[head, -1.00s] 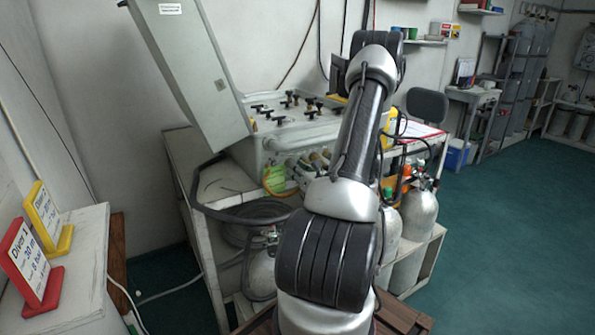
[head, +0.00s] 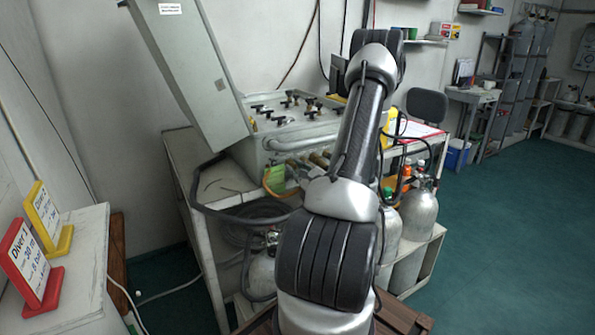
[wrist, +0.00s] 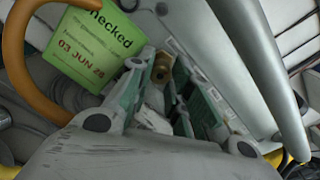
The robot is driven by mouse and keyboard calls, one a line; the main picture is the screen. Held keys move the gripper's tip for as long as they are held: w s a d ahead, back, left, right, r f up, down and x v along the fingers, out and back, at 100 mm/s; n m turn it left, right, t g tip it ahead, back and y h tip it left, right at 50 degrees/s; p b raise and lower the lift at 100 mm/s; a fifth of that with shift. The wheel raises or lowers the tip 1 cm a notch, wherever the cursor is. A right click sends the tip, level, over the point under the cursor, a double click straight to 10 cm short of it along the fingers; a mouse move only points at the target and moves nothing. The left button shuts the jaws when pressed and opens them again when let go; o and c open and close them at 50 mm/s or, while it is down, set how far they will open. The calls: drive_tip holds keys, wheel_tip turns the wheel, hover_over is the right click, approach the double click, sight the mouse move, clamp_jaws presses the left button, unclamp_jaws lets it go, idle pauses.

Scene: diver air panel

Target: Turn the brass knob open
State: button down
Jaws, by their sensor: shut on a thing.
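In the wrist view the brass knob (wrist: 163,67) shows as a small brass-coloured round end between the tips of my gripper (wrist: 161,76). My gripper is shut on it, with a finger on either side. The fingers hide much of the knob, so its turned angle cannot be read. In the head view the air panel (head: 288,131) is a pale box with several black handles on top. Brass-coloured fittings (head: 318,159) show along its front, partly behind my arm. My gripper is hidden there.
A green tag (wrist: 97,43) hangs close left of my gripper, by an orange hose (wrist: 22,70). In the head view, gas cylinders (head: 418,212) stand below the panel. Open floor (head: 500,240) lies right.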

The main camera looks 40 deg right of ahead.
drive_tip(key=shift+n, duration=1.1)
drive_tip(key=c, duration=1.5)
unclamp_jaws()
drive_tip(key=shift+c, duration=0.2)
drive_tip(key=v, duration=1.2)
